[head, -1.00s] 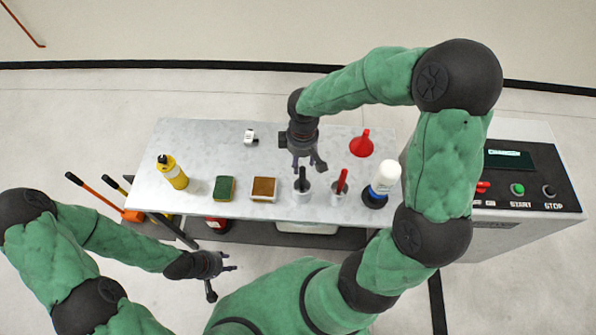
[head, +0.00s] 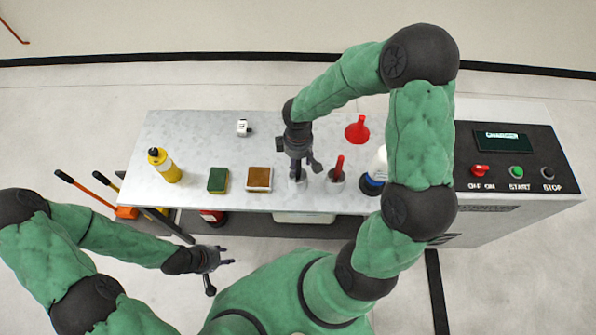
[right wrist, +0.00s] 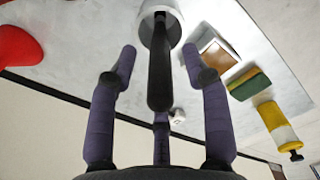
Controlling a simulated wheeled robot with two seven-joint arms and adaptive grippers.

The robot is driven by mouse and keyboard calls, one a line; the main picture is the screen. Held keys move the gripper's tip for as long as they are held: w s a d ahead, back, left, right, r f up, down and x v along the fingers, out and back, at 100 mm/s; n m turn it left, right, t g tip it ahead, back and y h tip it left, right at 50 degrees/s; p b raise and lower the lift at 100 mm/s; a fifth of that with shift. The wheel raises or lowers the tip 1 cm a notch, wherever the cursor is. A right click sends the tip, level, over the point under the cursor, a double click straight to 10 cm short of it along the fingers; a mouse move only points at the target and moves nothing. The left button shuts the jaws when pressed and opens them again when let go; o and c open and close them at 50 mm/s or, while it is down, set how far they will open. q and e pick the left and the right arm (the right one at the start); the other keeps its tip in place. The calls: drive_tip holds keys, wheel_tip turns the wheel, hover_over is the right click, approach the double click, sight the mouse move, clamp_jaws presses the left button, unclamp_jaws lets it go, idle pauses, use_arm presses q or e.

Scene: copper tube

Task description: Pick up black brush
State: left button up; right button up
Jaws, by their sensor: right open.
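The black brush (right wrist: 160,70) stands handle-up in a white cup (right wrist: 160,14) in the right wrist view, between the spread fingers of my right gripper (right wrist: 160,56). The fingers are apart from the handle. In the head view my right gripper (head: 302,170) is over that cup at the table's front and hides most of the brush. My left gripper (head: 220,268) is open and empty, in front of the table and below its edge.
On the table (head: 200,135), a red-handled brush (head: 338,168) stands in a cup close to the right.

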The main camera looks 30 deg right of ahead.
drive_tip(key=shift+f, duration=0.65)
clamp_jaws()
use_arm(q)
drive_tip(key=shift+f, duration=0.2)
use_arm(e)
drive_tip(key=shift+r, duration=0.15)
